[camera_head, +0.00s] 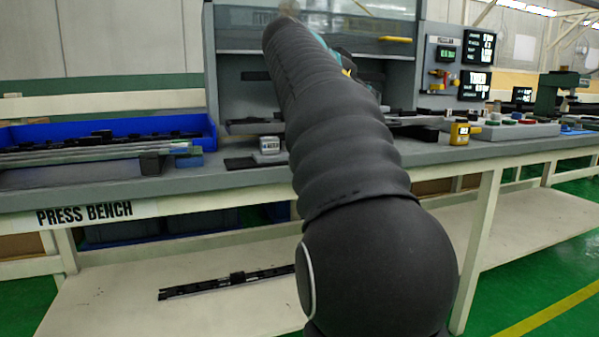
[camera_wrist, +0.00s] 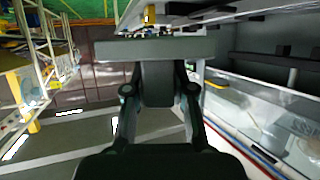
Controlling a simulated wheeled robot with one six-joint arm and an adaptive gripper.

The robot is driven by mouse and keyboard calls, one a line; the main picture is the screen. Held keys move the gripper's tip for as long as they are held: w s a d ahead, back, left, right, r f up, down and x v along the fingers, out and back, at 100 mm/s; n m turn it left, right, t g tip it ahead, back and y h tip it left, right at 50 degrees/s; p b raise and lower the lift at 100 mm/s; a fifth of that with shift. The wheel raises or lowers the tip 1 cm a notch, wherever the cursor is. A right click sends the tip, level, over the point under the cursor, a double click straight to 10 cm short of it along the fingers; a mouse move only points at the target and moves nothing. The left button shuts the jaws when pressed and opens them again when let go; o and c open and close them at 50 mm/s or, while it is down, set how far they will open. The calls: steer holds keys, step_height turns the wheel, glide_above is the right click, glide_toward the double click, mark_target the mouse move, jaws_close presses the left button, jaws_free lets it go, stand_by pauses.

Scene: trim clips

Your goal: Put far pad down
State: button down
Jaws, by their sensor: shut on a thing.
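In the wrist view my gripper (camera_wrist: 158,92) has its two dark fingers on either side of a dark block. A flat grey bar (camera_wrist: 120,49) lies across just beyond the fingertips and seems joined to that block. The block and bar look like the held pad, though which pad it is cannot be told. In the head view my arm reaches away into the grey press frame (camera_head: 218,60). It hides the gripper and most of the space in the press. No second pad can be made out clearly.
The press bench (camera_head: 230,177) carries a blue tray (camera_head: 208,125) of dark parts at left, a small grey block (camera_head: 269,144) near the arm, and a yellow device (camera_head: 460,134) at right. A black strip (camera_head: 225,281) lies on the lower shelf. A clear panel (camera_wrist: 265,105) is close at right in the wrist view.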

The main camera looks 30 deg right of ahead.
steer(key=shift+s+d+f, duration=0.2)
steer(key=shift+s+f, duration=0.2)
steer(key=shift+s, duration=0.25)
steer(key=shift+f, duration=0.15)
steer(key=w+f, duration=0.2)
steer(key=w, duration=0.1)
steer(key=w+f, duration=0.2)
steer(key=w, duration=0.2)
steer(key=w+f, duration=0.2)
steer(key=w, duration=0.2)
steer(key=shift+w+f, duration=0.1)
steer(key=shift+f, duration=0.25)
steer(key=shift+f+b, duration=0.5)
steer(key=shift+f, duration=1.5)
steer(key=shift+f, duration=0.15)
steer(key=c, duration=1)
jaws_free()
